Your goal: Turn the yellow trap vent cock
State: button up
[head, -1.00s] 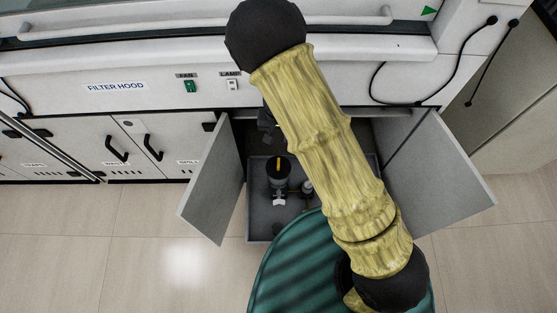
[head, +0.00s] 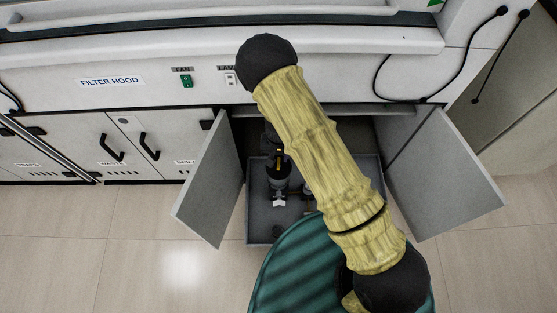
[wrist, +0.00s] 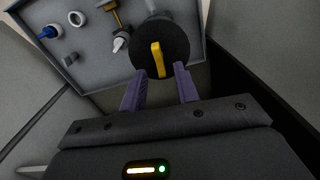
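The yellow trap vent cock (wrist: 157,60) is a narrow upright bar on a dark round cap (wrist: 176,38) in the wrist view. In the head view the yellow bar (head: 279,161) shows small inside the open cabinet, on top of the dark trap. My gripper (wrist: 158,69) is open, its two purple fingers spread with a gap on each side of the yellow bar's near end. I cannot tell whether the fingertips reach down level with it. In the head view the gripper is a dark shape just above the trap, partly hidden by my arm.
The trap stands in a grey tray (head: 260,229) between two open cabinet doors (head: 207,180). A white-handled valve (wrist: 121,42), a brass pipe (wrist: 117,16), a white ring (wrist: 77,18) and a blue-tipped fitting (wrist: 48,31) lie to the left. The hood front (head: 130,55) overhangs the cabinet.

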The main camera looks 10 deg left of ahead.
aim_at(279, 165)
jog(key=shift+f, duration=1.3)
grip_shut()
